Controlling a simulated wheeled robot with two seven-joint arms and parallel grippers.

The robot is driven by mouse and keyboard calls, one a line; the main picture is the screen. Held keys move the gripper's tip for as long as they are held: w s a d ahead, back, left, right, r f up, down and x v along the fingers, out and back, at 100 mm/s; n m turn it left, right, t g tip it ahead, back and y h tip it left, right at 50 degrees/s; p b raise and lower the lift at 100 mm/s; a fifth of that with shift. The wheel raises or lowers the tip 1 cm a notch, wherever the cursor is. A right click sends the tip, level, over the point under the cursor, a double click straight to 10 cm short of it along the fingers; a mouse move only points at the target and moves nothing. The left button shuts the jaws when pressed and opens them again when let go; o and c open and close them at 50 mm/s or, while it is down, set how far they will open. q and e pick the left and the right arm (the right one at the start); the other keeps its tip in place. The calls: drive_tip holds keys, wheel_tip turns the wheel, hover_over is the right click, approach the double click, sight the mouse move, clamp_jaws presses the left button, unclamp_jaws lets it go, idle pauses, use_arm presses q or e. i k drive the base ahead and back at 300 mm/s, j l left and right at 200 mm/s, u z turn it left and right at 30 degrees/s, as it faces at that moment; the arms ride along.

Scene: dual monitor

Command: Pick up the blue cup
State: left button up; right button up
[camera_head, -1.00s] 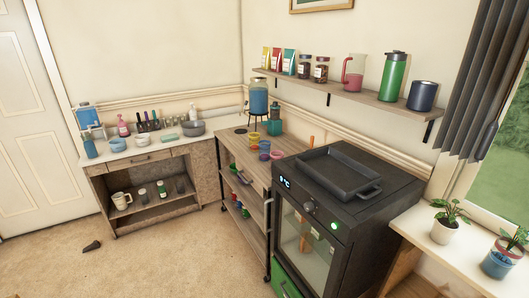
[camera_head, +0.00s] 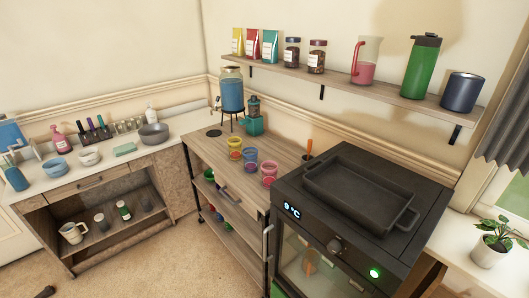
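A small blue cup (camera_head: 250,155) stands on the wooden cart top (camera_head: 205,153), among a yellow cup (camera_head: 234,142) and a pink cup (camera_head: 269,168). The cups stand close together, and some colored rims or bases below them are too small to tell apart. A larger dark blue cup or canister (camera_head: 462,91) stands at the right end of the wall shelf.
A black oven with a tray (camera_head: 360,190) on top stands right of the cart. A drink dispenser (camera_head: 231,92) and a teal grinder-like device (camera_head: 253,117) stand behind the cups. A counter with bowls (camera_head: 154,133) is at left. Carpeted floor (camera_head: 165,265) is open in front.

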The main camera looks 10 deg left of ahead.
sight(251, 160)
drive_tip(key=i+j+z, duration=0.3)
drive_tip(key=j, duration=0.3)
drive_tip(key=i+j+z, duration=0.15)
drive_tip(key=j, duration=0.2)
drive_tip(key=i+j+z, duration=0.2)
drive_tip(key=j, duration=0.15)
drive_tip(key=i+j+z, duration=0.15)
drive_tip(key=j, duration=0.2)
drive_tip(key=j+z, duration=0.15)
drive_tip(key=j, duration=0.25)
drive_tip(key=i, duration=0.05)
